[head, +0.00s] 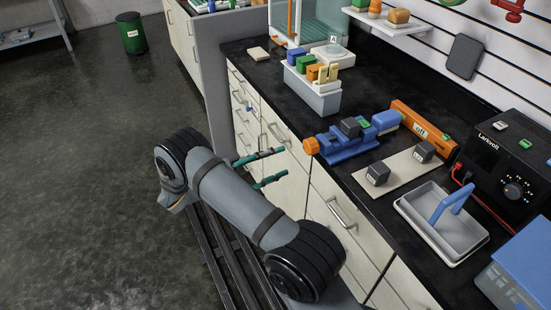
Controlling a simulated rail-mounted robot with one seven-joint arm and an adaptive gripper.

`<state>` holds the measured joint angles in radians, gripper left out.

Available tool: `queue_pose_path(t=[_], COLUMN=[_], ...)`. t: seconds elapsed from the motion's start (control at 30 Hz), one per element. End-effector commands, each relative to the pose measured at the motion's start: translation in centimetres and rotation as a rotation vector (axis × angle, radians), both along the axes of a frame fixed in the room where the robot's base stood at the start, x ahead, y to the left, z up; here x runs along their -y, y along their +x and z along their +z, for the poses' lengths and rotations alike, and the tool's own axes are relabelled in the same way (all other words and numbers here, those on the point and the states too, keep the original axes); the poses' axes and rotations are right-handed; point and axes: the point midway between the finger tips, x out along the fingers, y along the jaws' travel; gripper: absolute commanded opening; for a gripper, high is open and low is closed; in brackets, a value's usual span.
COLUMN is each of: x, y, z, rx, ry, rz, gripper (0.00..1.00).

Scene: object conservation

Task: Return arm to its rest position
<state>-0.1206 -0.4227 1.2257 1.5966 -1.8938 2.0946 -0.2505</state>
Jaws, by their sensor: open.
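My gripper (284,161) shows beyond my grey arm in the head view. Its two teal fingers are spread apart, with nothing between them. The fingers point right, toward the pale drawer fronts (290,190) of the bench, and appear below the level of its black top (262,88). I cannot tell how close they are to the drawers. My arm lies folded low over the dark floor beside the bench, and the gripper's body is mostly hidden behind it.
On the bench stand a blue vise (347,142) with an orange knob, a grey caddy (312,92) of coloured blocks, a beige board (395,172) with dark blocks, a grey tray (408,216) and a black power supply (505,160). Floor (75,190) at left is clear. A green bin (131,33) stands far back.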

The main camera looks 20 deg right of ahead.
Motion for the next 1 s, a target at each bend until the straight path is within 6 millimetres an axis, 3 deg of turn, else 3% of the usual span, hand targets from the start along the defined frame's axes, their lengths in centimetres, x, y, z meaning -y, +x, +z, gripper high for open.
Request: queue_pose_path(t=[0.27,0.8,1.0], x=[1.7,12.4,11.3], y=[0.2,1.6,1.6], z=[0.0,0.0,0.0], rx=[-0.001,-0.001,-0.153], ry=[-0.001,0.001,-0.020], rz=[-0.004,-0.002,0.004], gripper=[0.56,0.56,0.56])
